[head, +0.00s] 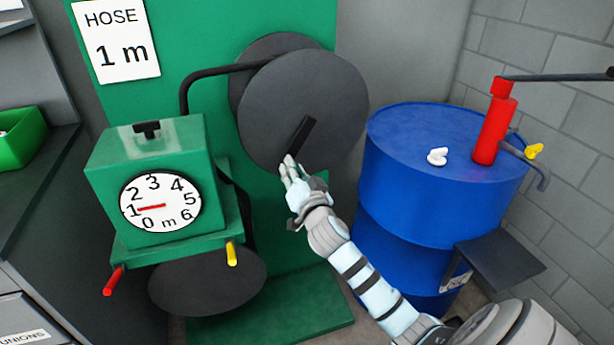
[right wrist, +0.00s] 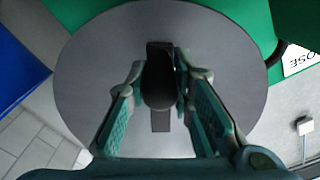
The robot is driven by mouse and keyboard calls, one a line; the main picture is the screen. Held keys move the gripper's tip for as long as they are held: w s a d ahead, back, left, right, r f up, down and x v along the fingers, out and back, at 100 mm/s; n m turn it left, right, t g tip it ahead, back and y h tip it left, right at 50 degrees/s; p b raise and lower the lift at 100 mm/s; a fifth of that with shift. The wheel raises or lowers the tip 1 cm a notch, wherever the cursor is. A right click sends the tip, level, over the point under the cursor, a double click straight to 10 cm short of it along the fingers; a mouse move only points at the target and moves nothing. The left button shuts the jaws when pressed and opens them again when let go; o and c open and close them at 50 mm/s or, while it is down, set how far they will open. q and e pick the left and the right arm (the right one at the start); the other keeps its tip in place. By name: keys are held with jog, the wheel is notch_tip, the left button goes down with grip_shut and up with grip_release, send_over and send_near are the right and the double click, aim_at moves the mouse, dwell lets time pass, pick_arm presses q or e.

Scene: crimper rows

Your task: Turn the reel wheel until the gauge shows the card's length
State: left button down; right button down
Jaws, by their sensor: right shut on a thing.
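The reel wheel (head: 303,100) is a large dark grey disc on the green stand, with a black bar handle (head: 301,134) on its face. My right gripper (head: 291,163) is at the lower end of the bar. In the right wrist view its fingers are shut on the handle (right wrist: 160,85), one on each side, in front of the disc (right wrist: 95,75). The round gauge (head: 161,203) on the green box has a red needle pointing at about 1. The white card (head: 116,42) reads "HOSE 1 m". My left gripper is in neither view.
A blue drum (head: 420,200) stands right of the wheel, with a red pump (head: 494,125) and a small white piece (head: 437,156) on top. A red-handled lever (head: 114,281) and a yellow-handled lever (head: 232,254) stick out under the gauge box. A green bin (head: 22,140) is at the left.

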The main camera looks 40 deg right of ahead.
jog(key=shift+w+a+r+m, duration=0.15)
jog(key=shift+a+r+m, duration=0.2)
jog(key=shift+a+m, duration=0.15)
jog(key=c, duration=1.4)
grip_release()
jog(key=v, duration=1.2)
